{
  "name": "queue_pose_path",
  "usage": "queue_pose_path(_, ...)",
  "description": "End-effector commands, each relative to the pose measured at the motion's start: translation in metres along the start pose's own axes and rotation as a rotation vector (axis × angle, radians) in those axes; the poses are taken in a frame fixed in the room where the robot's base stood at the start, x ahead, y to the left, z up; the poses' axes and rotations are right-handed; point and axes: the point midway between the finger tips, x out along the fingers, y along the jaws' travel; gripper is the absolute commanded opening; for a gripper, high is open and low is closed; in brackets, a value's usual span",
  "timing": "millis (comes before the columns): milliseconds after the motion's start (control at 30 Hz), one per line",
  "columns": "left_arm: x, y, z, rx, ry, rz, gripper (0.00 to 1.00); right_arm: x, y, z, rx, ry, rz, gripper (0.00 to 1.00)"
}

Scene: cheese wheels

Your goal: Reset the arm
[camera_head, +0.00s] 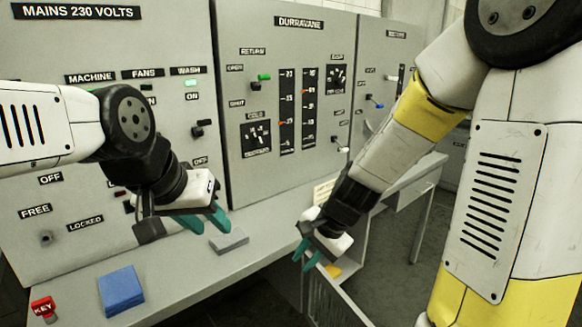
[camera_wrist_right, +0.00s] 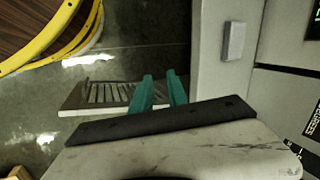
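My left gripper (camera_head: 206,219) hangs over the shelf in front of the grey control panel, with its teal fingers spread apart and nothing seen between them. My right gripper (camera_head: 307,256) points down beyond the shelf's front edge, near the middle of the head view. In the right wrist view its teal fingers (camera_wrist_right: 160,92) stand a little apart with only floor between them. Most of my right arm shows at the right of the head view.
The shelf (camera_head: 185,277) holds a blue block (camera_head: 121,290), a grey block (camera_head: 229,240) and a red key tag (camera_head: 44,309). The panel (camera_head: 290,100) with switches and levers stands behind. A yellow piece (camera_head: 332,270) shows by my right gripper. A yellow-rimmed round thing (camera_wrist_right: 82,38) stands on the floor.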

Motion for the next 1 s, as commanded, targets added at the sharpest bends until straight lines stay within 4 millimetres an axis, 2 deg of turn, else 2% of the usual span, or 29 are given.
queue_pose_path(33,0.000,0.000,0.000,0.000,0.000,0.000,0.36,-0.026,-0.005,-0.001,-0.073,0.015,-0.037,0.20)
queue_pose_path(167,0.000,0.000,0.000,0.000,0.000,0.000,0.36,-0.083,-0.005,0.003,-0.279,0.058,-0.077,0.20)
queue_pose_path(300,0.000,0.000,0.000,0.000,0.000,0.000,0.36,-0.138,0.010,0.008,-0.491,0.139,-0.071,0.20)
queue_pose_path(400,0.000,0.000,0.000,0.000,0.000,0.000,0.36,-0.171,0.026,0.011,-0.619,0.203,-0.038,0.20)
queue_pose_path(500,0.000,0.000,0.000,0.000,0.000,0.000,0.36,-0.195,0.042,0.014,-0.714,0.259,0.006,0.20)
queue_pose_path(600,0.000,0.000,0.000,0.000,0.000,0.000,0.36,-0.211,0.054,0.017,-0.772,0.297,0.044,0.20)
queue_pose_path(700,0.000,0.000,0.000,0.000,0.000,0.000,0.36,-0.218,0.060,0.018,-0.800,0.315,0.066,0.20)
queue_pose_path(1000,0.000,0.000,0.000,0.000,0.000,0.000,0.36,-0.220,0.062,0.018,-0.808,0.319,0.072,0.20)
